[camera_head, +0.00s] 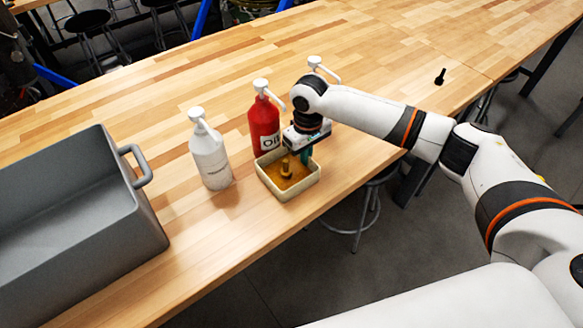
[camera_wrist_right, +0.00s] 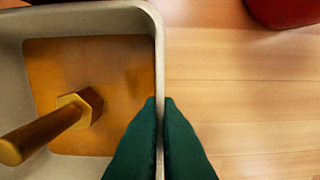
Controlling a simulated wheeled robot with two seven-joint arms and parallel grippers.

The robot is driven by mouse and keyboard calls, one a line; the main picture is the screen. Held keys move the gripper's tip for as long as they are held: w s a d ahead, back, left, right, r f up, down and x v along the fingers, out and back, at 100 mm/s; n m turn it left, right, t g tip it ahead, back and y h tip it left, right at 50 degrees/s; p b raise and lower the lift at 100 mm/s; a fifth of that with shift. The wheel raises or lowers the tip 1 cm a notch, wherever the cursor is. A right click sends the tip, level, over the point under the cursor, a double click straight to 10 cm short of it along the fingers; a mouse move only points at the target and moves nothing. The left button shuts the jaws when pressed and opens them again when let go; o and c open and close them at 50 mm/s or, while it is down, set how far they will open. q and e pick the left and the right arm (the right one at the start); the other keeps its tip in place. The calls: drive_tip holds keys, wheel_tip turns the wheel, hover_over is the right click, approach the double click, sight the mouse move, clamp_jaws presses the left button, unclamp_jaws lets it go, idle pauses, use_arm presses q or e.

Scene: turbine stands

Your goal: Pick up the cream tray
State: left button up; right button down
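The cream tray (camera_head: 304,188) is a small square open tray near the table's front edge, and it appears to rest on the tabletop. It holds amber-brown liquid and a brass bolt (camera_head: 286,167) standing on its head. My right gripper (camera_head: 306,156) points down at the tray's right side. In the right wrist view the tray's wall (camera_wrist_right: 159,50) runs between the two dark green fingers (camera_wrist_right: 160,102), one inside and one outside. They look closed on the wall, with no clear gap. My left gripper is not in view.
A red oil pump bottle (camera_head: 264,122) stands just behind the tray, and a white pump bottle (camera_head: 210,155) stands to its left. Another pump top (camera_head: 316,63) shows behind my right wrist. A large grey bin (camera_head: 75,225) fills the left. A small black part (camera_head: 440,76) lies farther right.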

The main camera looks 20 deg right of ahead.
drive_tip(key=shift+r, duration=0.15)
wheel_tip(320, 180, up, 28)
drive_tip(key=shift+b, duration=0.4)
drive_tip(key=shift+f, duration=0.2)
idle(1.8)
